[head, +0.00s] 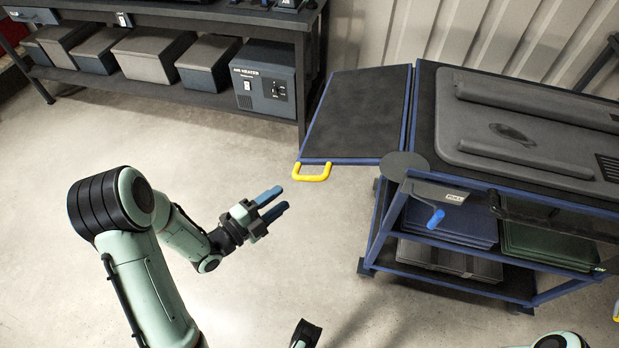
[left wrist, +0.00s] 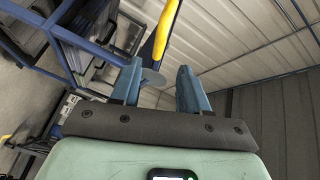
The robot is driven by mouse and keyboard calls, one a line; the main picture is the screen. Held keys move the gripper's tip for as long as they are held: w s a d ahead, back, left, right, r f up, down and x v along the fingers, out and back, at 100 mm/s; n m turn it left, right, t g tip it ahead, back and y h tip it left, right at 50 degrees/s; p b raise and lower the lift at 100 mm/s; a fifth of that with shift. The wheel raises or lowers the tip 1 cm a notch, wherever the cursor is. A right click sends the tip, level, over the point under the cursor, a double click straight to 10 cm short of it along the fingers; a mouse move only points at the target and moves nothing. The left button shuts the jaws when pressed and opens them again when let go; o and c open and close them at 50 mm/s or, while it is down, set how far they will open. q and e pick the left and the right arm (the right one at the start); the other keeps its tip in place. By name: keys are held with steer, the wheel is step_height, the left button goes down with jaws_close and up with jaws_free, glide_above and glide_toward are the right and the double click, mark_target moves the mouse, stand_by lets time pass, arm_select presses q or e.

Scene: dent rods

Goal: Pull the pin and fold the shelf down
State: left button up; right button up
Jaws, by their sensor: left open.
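The side shelf (head: 358,112) is a dark panel with a blue frame, standing out level from the left side of the cart. A yellow handle (head: 312,173) is on its near edge; it also shows in the left wrist view (left wrist: 166,28). The pin (head: 436,217) has a blue knob and sits under the cart's near left corner, beside a PULL label (head: 454,197). My left gripper (head: 277,202) is open and empty, left of the pin and below the handle, apart from both. In the left wrist view its blue fingers (left wrist: 158,78) stand apart. My right gripper does not show.
The blue-framed cart (head: 385,250) carries a grey moulded panel (head: 540,130) on top and folded stacks on lower shelves. A round grey plate (head: 404,166) covers its near left corner. A workbench (head: 190,20) with boxes stands behind. The floor between is clear.

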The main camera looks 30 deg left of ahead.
mark_target(308, 177)
arm_select(q)
steer(key=x, duration=1)
steer(key=shift+w+d+f, duration=0.1)
steer(key=shift+w+d, duration=0.1)
steer(key=shift+w, duration=0.15)
jaws_close()
